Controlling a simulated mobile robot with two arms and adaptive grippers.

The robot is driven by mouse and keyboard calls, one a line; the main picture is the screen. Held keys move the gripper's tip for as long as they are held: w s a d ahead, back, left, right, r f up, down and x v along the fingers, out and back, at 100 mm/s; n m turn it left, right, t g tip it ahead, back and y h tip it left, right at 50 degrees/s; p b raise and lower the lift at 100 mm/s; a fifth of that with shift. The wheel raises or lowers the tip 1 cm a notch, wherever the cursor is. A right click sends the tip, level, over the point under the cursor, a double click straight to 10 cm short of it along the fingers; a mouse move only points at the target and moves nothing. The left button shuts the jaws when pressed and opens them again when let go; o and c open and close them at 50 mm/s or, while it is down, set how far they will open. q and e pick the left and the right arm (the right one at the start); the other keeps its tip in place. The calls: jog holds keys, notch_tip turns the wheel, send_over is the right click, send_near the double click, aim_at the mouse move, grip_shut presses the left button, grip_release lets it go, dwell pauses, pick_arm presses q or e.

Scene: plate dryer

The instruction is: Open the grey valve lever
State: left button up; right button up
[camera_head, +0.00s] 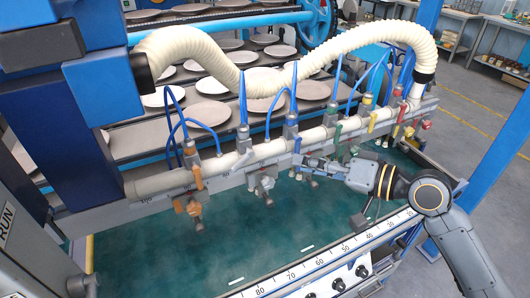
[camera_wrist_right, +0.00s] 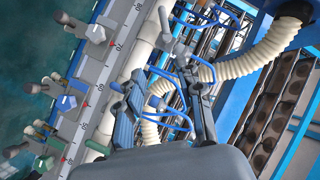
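A row of valves with coloured levers runs along the white pipe in the head view. The grey lever's valve (camera_head: 265,184) hangs between the orange lever (camera_head: 197,178) and the blue lever (camera_head: 297,146). In the right wrist view the grey valve (camera_wrist_right: 95,33) is at the upper left, above the blue lever (camera_wrist_right: 66,102). The lever's exact angle is too small to tell. My right gripper (camera_head: 306,166) is open and empty, in front of the pipe and to the right of the grey valve; its spread fingers show in the wrist view (camera_wrist_right: 162,95). My left gripper is out of view.
Green (camera_head: 338,132), yellow (camera_head: 371,118) and red (camera_head: 396,131) levers continue to the right. Thin blue hoses (camera_head: 243,100) loop above the valves. A numbered rail (camera_head: 290,276) with knobs runs along the front. A cream corrugated hose (camera_head: 205,48) arches above the plate racks.

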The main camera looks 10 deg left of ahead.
jog(key=s+g, duration=0.1)
jog(key=s, duration=0.1)
jog(key=p, duration=0.5)
send_near(243, 164)
jog(key=shift+g, duration=0.3)
jog(key=x, duration=0.7)
jog(key=shift+w+a, duration=0.3)
jog(key=shift+a, duration=0.05)
jog(key=shift+w+a+f, duration=0.1)
jog(key=shift+a+f, duration=0.05)
jog(key=shift+a, duration=0.25)
grip_shut()
